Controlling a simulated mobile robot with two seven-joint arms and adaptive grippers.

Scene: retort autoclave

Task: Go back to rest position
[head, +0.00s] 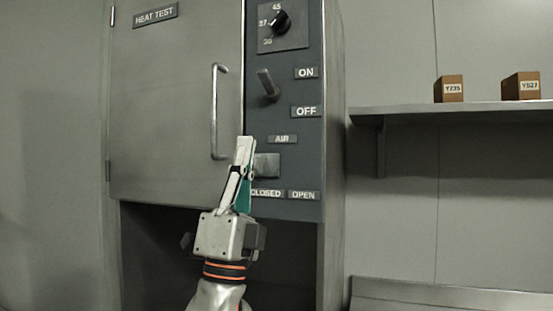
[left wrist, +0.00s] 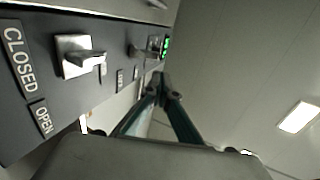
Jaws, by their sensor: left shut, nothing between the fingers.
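My left gripper (head: 243,150) is shut and empty in the head view. It is raised in front of the autoclave's dark control panel (head: 290,150), beside the silver air switch (head: 267,165). I cannot tell from the head view whether it touches the switch. In the left wrist view the gripper's shut fingers (left wrist: 163,85) point away from me, and the air switch (left wrist: 75,57) lies to their left, apart from them. My right gripper is in neither view.
The autoclave door (head: 165,110) is shut, with a vertical handle (head: 216,112) left of the gripper. The panel also carries a dial (head: 280,22) and an ON/OFF lever (head: 267,84). A wall shelf (head: 440,107) at the right holds two brown boxes (head: 449,88). A bench (head: 440,297) stands below.

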